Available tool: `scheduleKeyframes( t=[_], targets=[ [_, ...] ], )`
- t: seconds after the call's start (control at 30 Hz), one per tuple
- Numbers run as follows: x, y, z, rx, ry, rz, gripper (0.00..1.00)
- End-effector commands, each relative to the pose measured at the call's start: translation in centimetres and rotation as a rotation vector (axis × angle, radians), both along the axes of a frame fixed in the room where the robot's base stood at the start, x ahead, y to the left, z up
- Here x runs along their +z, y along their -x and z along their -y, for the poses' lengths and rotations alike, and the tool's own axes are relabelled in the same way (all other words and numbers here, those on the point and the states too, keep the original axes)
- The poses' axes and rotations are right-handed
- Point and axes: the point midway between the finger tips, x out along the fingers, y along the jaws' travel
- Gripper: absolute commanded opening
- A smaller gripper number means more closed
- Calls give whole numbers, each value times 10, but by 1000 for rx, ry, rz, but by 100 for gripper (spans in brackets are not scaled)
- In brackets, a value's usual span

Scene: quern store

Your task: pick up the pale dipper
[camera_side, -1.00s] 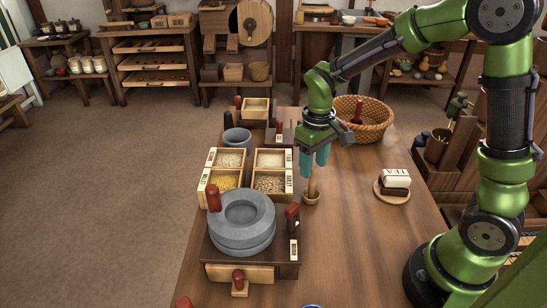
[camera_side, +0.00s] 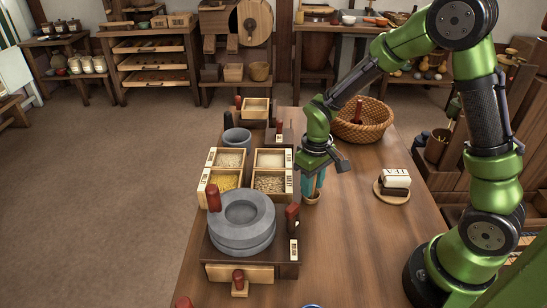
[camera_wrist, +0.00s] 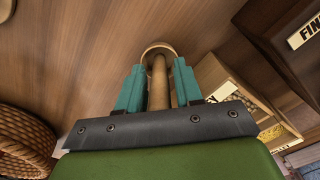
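The pale dipper (camera_side: 311,199) stands upright on the table, its small round cup down and its handle up. My gripper (camera_side: 313,186) points down over it, with the teal fingers around the handle. In the wrist view the dipper's handle (camera_wrist: 158,92) runs between the two fingers of my gripper (camera_wrist: 159,66), with a narrow gap showing on each side. The gripper is open there. In the side view the fingers hide most of the handle.
A stone quern (camera_side: 241,238) stands at the front left of the table (camera_side: 345,240). Grain boxes (camera_side: 270,181) are close left of the gripper. A woven basket (camera_side: 362,130) is behind right. A round board with a labelled block (camera_side: 396,180) lies right. The front middle is clear.

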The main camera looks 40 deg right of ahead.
Motion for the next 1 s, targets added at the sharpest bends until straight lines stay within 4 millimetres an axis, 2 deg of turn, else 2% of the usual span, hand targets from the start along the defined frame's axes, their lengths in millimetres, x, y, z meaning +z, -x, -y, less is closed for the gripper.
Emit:
scheduleKeyframes(
  t=[0.03,0.2,0.57,0.67,1.0],
  targets=[
    [0,0,0,0,0,0,27],
    [0,0,0,0,0,0,1],
    [6,-1,0,1,0,3,0],
    [20,-1,0,1,0,6,0],
    [85,-1,0,0,0,5,0]
  ],
)
